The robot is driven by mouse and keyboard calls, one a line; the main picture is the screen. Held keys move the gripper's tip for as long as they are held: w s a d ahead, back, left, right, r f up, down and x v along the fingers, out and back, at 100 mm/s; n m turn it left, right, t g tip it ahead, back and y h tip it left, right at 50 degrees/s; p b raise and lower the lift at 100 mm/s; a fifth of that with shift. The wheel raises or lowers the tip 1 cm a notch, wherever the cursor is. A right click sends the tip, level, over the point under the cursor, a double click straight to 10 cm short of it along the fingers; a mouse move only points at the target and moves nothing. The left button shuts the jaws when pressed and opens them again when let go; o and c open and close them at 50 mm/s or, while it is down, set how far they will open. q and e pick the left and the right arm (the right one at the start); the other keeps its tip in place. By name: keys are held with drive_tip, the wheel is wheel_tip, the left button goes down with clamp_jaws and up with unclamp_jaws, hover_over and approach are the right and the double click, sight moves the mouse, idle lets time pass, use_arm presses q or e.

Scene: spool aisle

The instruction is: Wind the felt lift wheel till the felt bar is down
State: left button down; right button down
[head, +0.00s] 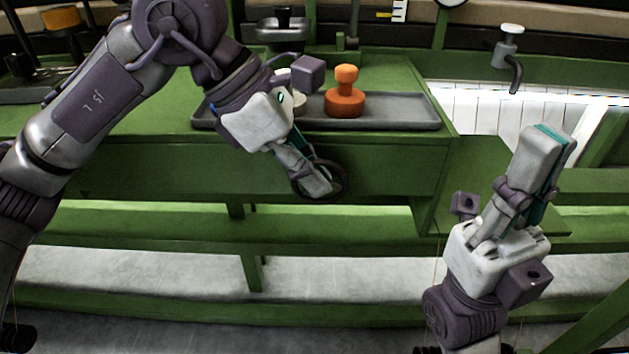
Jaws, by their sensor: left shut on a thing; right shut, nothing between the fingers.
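The felt lift wheel (342,174) is a dark ring on the front face of the green bench. My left gripper (319,184) reaches down to it from the upper left and is shut on its rim. The fingers cover much of the wheel, so its spokes and any handle are hidden. My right gripper (548,146) is raised at the right, in front of the bench, shut and empty, with its fingers pointing up. I cannot clearly pick out the felt bar or tell its height.
A grey tray (413,117) on the green bench (130,125) holds an orange knobbed piece (345,95) and a pale object partly hidden by my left gripper. A white slatted surface (465,110) lies at the right, near a grey spout (507,48). Green rails run below.

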use_arm(q)
drive_tip(key=shift+h, duration=0.3)
drive_tip(key=c, duration=1.6)
unclamp_jaws()
drive_tip(key=shift+o, duration=0.2)
drive_tip(key=v, duration=1.2)
